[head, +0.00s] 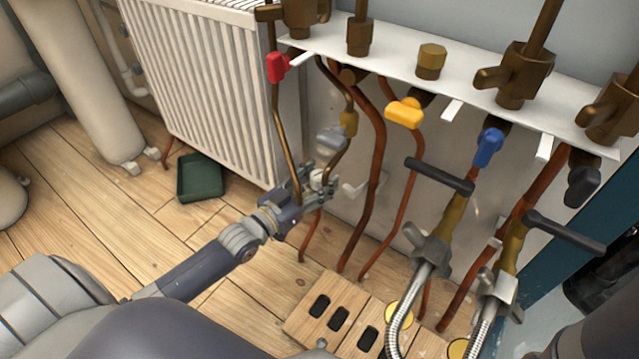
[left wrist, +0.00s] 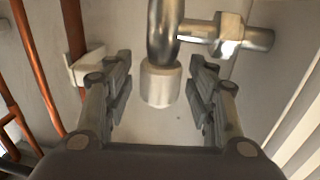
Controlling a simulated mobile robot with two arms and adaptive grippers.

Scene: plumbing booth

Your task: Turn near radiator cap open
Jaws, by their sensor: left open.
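The near radiator cap (left wrist: 160,86) is a short white cylinder at the lower end of a bent metal pipe. In the left wrist view it stands between the two fingers of my left gripper (left wrist: 160,92), with a gap on each side. In the head view my left gripper (head: 310,182) is low beside the right edge of the white radiator (head: 205,70). There the cap shows as a small pale patch (head: 317,180) partly hidden by the fingers. The fingers are open. My right gripper is not in view.
Copper pipes (head: 377,190) run down the wall to the right of the gripper. Red (head: 277,67), yellow (head: 404,112) and blue (head: 488,147) valve handles sit above. A green tray (head: 200,178) lies on the floor at left. A holed block (head: 345,318) lies in front.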

